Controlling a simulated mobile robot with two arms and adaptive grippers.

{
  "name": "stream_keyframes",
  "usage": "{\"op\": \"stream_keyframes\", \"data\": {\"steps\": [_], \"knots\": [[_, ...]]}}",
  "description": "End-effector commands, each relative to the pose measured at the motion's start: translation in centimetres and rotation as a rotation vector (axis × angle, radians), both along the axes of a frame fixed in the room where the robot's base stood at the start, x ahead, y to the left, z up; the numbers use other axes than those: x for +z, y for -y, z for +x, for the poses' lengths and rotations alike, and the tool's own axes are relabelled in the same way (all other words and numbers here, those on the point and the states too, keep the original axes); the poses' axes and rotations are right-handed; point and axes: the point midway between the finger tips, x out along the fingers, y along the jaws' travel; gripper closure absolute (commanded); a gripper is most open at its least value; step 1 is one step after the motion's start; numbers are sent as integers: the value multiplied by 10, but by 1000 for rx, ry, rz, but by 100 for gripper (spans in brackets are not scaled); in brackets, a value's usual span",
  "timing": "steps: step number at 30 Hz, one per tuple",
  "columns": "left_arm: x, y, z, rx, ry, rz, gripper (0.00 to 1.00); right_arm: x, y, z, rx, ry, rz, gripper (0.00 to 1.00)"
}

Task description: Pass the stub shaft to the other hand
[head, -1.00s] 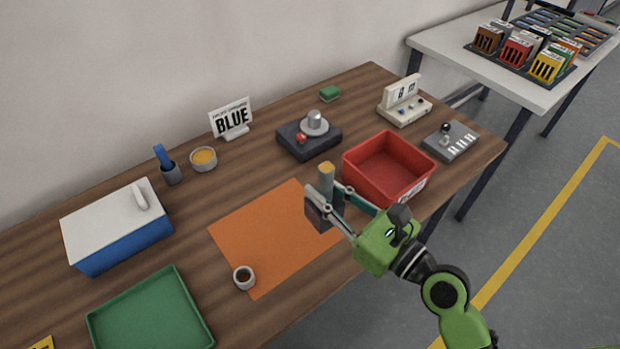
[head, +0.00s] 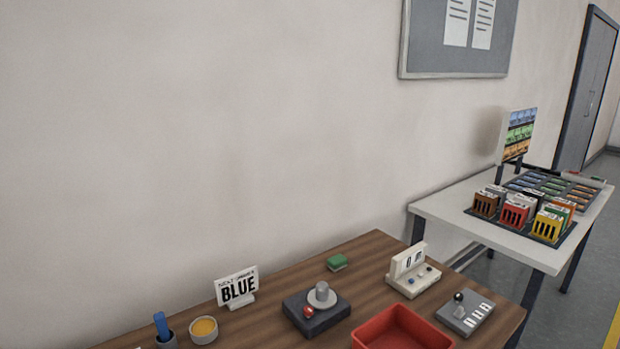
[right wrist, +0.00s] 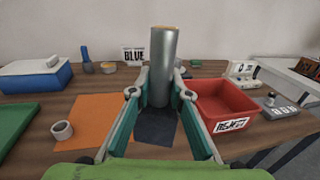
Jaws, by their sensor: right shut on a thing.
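The stub shaft (right wrist: 162,65) is a grey metal cylinder with a tan top end, seen in the right wrist view. It stands upright between the fingers of my right gripper (right wrist: 160,90), which is shut on it. A dark block or patch (right wrist: 157,125) shows below the shaft; I cannot tell whether it is joined to it. Neither gripper shows in the head view now, and my left gripper is in no view.
The wooden table (head: 265,262) holds a red bin (head: 400,330), a dark device (head: 316,312), a BLUE sign (head: 237,289) and a yellow-filled cup (head: 203,330). An orange mat (right wrist: 90,118), a small ring (right wrist: 62,131) and a blue box (right wrist: 35,77) lie left of the shaft in the wrist view.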

Motion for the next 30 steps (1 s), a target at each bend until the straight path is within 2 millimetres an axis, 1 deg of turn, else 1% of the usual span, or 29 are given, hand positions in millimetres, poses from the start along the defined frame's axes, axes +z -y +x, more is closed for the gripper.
{"op": "stream_keyframes", "data": {"steps": [3,6,9,15,21,26,30], "knots": [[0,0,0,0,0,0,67,-10,25,-8,-136,-6,6,100],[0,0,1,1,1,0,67,-17,42,-14,-222,-2,1,100],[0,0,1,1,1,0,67,-22,54,-20,-283,0,-2,100],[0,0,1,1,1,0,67,-29,72,-29,-370,3,-2,100],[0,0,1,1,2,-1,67,-32,79,-32,-402,4,0,100],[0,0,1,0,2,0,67,-31,79,-32,-400,5,1,100],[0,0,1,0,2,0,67,-28,75,-29,-367,7,0,100]]}}
